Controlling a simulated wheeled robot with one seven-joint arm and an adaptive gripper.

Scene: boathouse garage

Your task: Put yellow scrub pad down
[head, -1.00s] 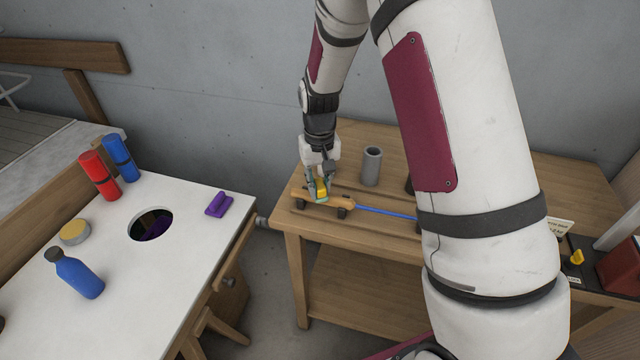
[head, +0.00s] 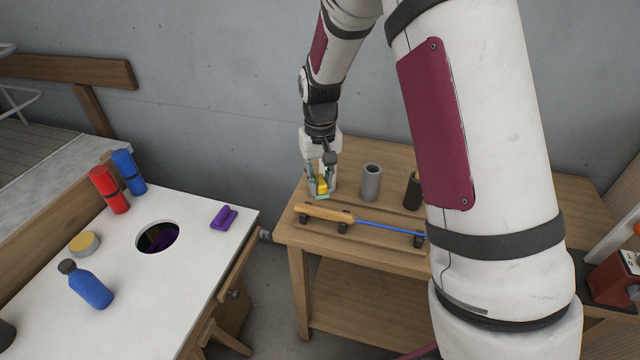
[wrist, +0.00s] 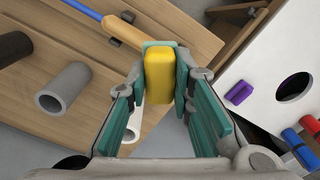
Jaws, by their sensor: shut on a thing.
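My gripper (head: 320,189) is shut on the yellow scrub pad (head: 323,186). In the head view it holds the pad over the left end of the wooden bench (head: 290,235), behind the wooden handle of a blue-shafted tool (head: 327,213). In the wrist view the yellow pad (wrist: 159,78) sits between the teal finger pads. The tool's handle (wrist: 126,34) shows just beyond it. I cannot tell whether the pad touches the bench top.
A grey tube (head: 371,183) and a dark cylinder (head: 412,190) stand right of my gripper. The tool lies on dark supports. The white table (head: 190,290) at left has a round hole, a purple pad (head: 224,217), bottles (head: 88,286) and a yellow-topped tin (head: 84,243).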

